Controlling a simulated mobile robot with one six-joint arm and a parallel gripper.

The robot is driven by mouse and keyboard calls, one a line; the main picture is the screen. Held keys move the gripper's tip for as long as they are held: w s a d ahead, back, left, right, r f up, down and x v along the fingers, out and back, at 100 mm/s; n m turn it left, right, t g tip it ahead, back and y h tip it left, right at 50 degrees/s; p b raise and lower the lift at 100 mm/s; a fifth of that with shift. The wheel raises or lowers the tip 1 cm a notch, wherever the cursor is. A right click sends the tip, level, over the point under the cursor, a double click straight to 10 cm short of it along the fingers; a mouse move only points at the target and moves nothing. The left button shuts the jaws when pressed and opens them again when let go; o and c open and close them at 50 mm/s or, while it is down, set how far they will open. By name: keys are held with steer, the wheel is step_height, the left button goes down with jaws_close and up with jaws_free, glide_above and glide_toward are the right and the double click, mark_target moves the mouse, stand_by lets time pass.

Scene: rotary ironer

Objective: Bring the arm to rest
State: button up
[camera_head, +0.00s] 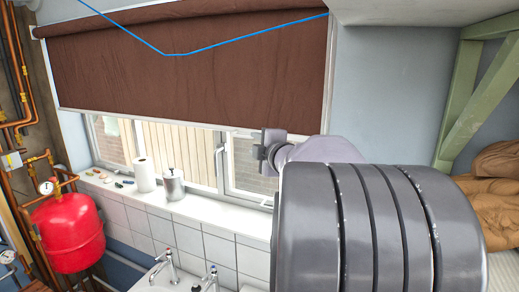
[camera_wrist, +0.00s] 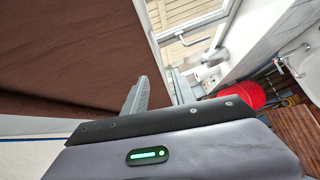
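My arm (camera_head: 370,230) fills the lower right of the head view, a large grey ribbed body close to the camera. Part of my gripper (camera_head: 260,153) shows beyond it, small and in front of the window. In the wrist view my gripper (camera_wrist: 160,88) has its two grey fingers apart, with a gap between them and nothing held. The fingers point toward the brown blind and the window. A green status light glows on the wrist housing. No ironer can be made out in either view.
A brown blind (camera_head: 190,62) hangs over the window. A paper roll (camera_head: 145,175) and a metal canister (camera_head: 173,184) stand on the sill. A red tank (camera_head: 68,232) with copper pipes is at left. Sink taps (camera_head: 165,266) are below. A green frame (camera_head: 475,90) and brown cloth (camera_head: 490,195) are at right.

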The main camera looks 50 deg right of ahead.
steer(key=shift+v, duration=1.15)
steer(key=s+a+f+m+g+y+b, duration=0.1)
steer(key=a+f+m+g+b, duration=0.1)
steer(key=a+f+m+b, duration=0.65)
steer(key=s+a+f+m+g+b, duration=0.25)
steer(key=a+f+b, duration=0.65)
steer(key=a+f, duration=0.55)
steer(key=s+a+f+m+g+y+b, duration=0.2)
steer(key=s+a+f+y+b, duration=0.2)
steer(key=a+f, duration=0.7)
steer(key=s+a+f+m+g+y+b, duration=0.2)
steer(key=s+a+f+y+b, duration=0.2)
steer(key=s+a+f+b, duration=0.3)
steer(key=s+a+f, duration=0.2)
steer(key=a+f, duration=0.2)
steer(key=f, duration=0.2)
steer(key=shift+s+f+y, duration=0.25)
steer(key=shift+s+y, duration=0.05)
steer(key=shift+s, duration=0.05)
